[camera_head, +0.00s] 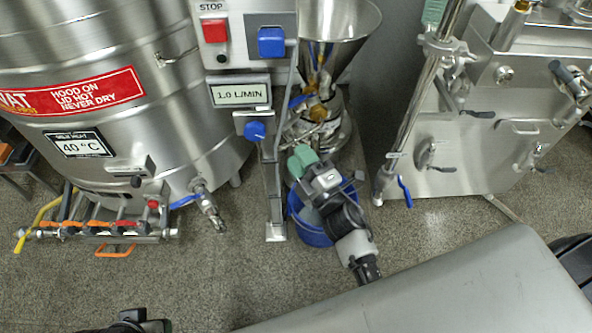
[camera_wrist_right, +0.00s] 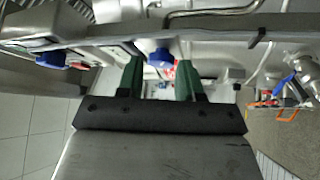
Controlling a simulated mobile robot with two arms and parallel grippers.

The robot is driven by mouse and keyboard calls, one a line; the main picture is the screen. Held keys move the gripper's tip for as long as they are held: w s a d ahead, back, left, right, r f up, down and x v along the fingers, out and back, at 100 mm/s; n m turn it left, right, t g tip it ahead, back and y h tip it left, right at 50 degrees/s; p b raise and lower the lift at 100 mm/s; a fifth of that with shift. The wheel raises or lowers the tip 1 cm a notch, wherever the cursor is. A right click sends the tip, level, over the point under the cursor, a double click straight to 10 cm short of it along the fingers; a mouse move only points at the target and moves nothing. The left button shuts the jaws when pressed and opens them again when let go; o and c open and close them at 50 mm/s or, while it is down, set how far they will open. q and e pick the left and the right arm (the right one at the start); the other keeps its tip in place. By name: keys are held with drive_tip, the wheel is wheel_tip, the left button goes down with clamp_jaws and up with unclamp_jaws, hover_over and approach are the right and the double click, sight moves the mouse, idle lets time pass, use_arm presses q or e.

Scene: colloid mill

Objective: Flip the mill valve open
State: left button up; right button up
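The mill stands in the head view with its steel hopper (camera_head: 338,22) on top and brass fittings below. The mill valve's blue lever (camera_head: 299,101) shows beside the brass, left of the mill's body. My right gripper (camera_head: 300,158) is below and in front of it, with green fingers pointing up toward the mill. In the wrist view the two green fingers (camera_wrist_right: 160,78) stand apart with nothing held between them. A blue knob (camera_wrist_right: 160,57) shows beyond the gap. I cannot make out the valve lever in the wrist view. My left gripper's fingers do not show.
A post with a blue knob (camera_head: 255,131) and flow sign (camera_head: 240,95) stands close left of my right gripper. A blue bucket (camera_head: 311,237) is beneath my right wrist. A steel tank (camera_head: 95,110) is left, a steel cabinet (camera_head: 470,150) right.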

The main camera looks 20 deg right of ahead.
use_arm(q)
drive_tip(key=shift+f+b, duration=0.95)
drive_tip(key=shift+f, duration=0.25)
use_arm(e)
drive_tip(key=s+a+r+m+t+y, duration=0.1)
drive_tip(key=s+a+r+t+y, duration=0.1)
drive_tip(key=s+r+y, duration=0.1)
drive_tip(key=shift+s+r+y, duration=0.35)
drive_tip(key=shift+r+y, duration=0.15)
drive_tip(key=shift+r, duration=0.8)
drive_tip(key=shift+a, duration=0.1)
